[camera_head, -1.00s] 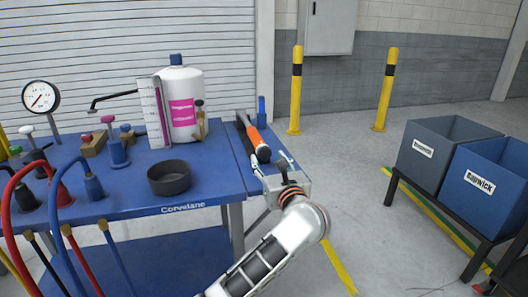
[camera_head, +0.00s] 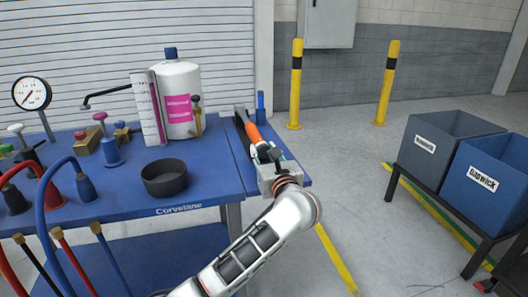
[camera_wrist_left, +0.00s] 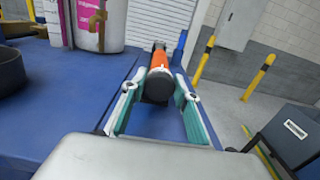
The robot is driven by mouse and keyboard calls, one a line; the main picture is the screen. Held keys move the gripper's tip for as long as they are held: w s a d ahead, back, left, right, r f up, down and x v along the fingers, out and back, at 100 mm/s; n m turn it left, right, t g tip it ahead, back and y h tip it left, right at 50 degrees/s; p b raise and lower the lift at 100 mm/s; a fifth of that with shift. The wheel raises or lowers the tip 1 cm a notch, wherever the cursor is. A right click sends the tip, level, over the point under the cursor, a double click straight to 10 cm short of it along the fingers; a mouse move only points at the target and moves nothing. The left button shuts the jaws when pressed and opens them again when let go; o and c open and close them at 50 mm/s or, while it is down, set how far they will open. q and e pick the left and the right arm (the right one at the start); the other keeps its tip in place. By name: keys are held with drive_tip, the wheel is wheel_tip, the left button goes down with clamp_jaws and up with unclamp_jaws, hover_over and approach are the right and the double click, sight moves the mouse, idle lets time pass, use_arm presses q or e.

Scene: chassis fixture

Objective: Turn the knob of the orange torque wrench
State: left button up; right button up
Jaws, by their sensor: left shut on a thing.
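The orange torque wrench (camera_head: 253,132) lies at the right end of the blue table, its black knob end toward me. In the left wrist view the orange body (camera_wrist_left: 160,61) and the black knob (camera_wrist_left: 157,86) show between my fingers. My left gripper (camera_head: 264,154) is at the near end of the wrench. The head view hides most of the knob behind the gripper. My right gripper is not in view.
A black bowl (camera_head: 164,178) stands on the blue table (camera_head: 215,165) left of the gripper. A white bottle (camera_head: 181,80) and a ruler-like plate (camera_head: 146,110) stand behind it. Two bins, one grey (camera_head: 424,151) and one blue (camera_head: 483,185), are at the right, with open floor between.

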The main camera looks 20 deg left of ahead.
use_arm(q)
drive_tip(key=shift+r+m+p, duration=0.1)
drive_tip(key=shift+m+p, duration=0.25)
drive_tip(key=shift+m, duration=0.15)
drive_tip(key=shift+r+m+p, duration=0.1)
drive_tip(key=shift+m+p, duration=0.35)
drive_tip(key=shift+m, duration=0.25)
drive_tip(key=m+p, duration=0.2)
drive_tip(key=shift+r+m, duration=0.1)
drive_tip(key=shift+m, duration=0.2)
drive_tip(key=shift+d+m+p, duration=0.1)
drive_tip(key=shift+m+p, duration=0.25)
drive_tip(key=shift+m, duration=0.15)
drive_tip(key=m+p, duration=0.2)
drive_tip(key=shift+m, duration=0.3)
drive_tip(key=shift+m+p, duration=0.9)
drive_tip(key=shift+p, duration=0.05)
drive_tip(key=shift+f+m+p, duration=0.2)
drive_tip(key=shift+m+p, duration=0.85)
drive_tip(key=shift+m, duration=0.05)
drive_tip(key=shift+w+f+m+p, duration=0.1)
drive_tip(key=shift+m+p, duration=0.35)
drive_tip(key=shift+m, duration=0.15)
drive_tip(key=shift+f+m+p, duration=0.15)
drive_tip(key=shift+m+p, duration=0.3)
drive_tip(key=shift+m, duration=0.15)
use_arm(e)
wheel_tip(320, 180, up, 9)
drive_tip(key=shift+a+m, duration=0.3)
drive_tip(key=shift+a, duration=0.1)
